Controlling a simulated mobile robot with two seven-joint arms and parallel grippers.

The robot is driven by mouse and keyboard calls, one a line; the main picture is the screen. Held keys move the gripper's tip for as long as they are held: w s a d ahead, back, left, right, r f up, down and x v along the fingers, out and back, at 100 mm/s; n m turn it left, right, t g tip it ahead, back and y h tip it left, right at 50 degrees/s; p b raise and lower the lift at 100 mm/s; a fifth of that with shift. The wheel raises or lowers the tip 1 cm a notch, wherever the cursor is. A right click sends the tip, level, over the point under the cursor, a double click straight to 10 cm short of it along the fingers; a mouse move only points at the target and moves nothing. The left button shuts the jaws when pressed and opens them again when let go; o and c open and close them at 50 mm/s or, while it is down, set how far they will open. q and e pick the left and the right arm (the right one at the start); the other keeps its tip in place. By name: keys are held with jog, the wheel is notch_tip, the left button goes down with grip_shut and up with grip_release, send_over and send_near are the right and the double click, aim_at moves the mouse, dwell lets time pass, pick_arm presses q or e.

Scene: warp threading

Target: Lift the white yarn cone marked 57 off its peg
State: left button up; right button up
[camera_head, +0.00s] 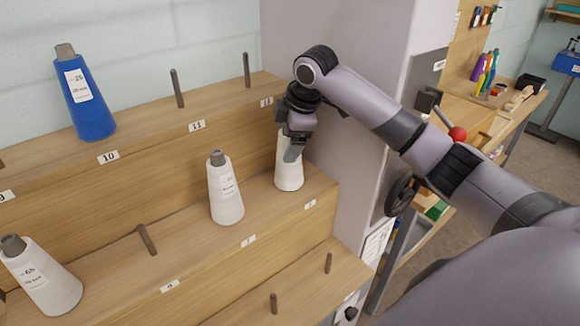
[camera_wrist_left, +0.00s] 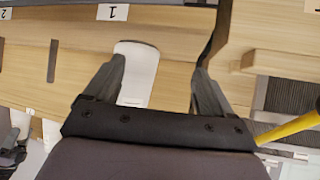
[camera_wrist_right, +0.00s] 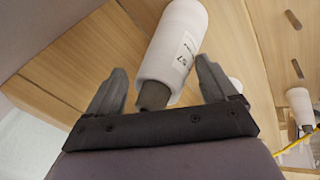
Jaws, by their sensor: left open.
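The white yarn cone marked 57 (camera_wrist_right: 175,45) lies between the fingers of my right gripper (camera_wrist_right: 161,68) in the right wrist view, its grey tip nearest the palm. Gaps show between the tip and both fingers, so the gripper is open around its upper part. In the head view the cone (camera_head: 289,176) stands at the right end of the middle step, with my right gripper (camera_head: 293,148) over its top and hiding it. Its peg is hidden. My left gripper (camera_wrist_left: 160,65) is open in the left wrist view, with a white rounded object (camera_wrist_left: 137,72) beyond its fingers.
Another white cone (camera_head: 226,195) stands left of it on the same step, and one marked 65 (camera_head: 46,282) is at the front left. A blue cone (camera_head: 87,103) is on the upper step. Bare pegs stick up, such as one at the back (camera_head: 247,70). A grey cabinet (camera_head: 335,150) stands close on the right.

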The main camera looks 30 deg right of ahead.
jog(key=c, duration=0.7)
jog(key=shift+c, duration=0.2)
jog(key=shift+r, duration=0.1)
jog(key=shift+r, duration=0.55)
jog(key=c, duration=0.3)
jog(key=shift+r, duration=3.8)
jog(key=shift+c, duration=0.3)
jog(key=shift+r, duration=0.6)
jog(key=c, duration=0.3)
jog(key=shift+r, duration=0.5)
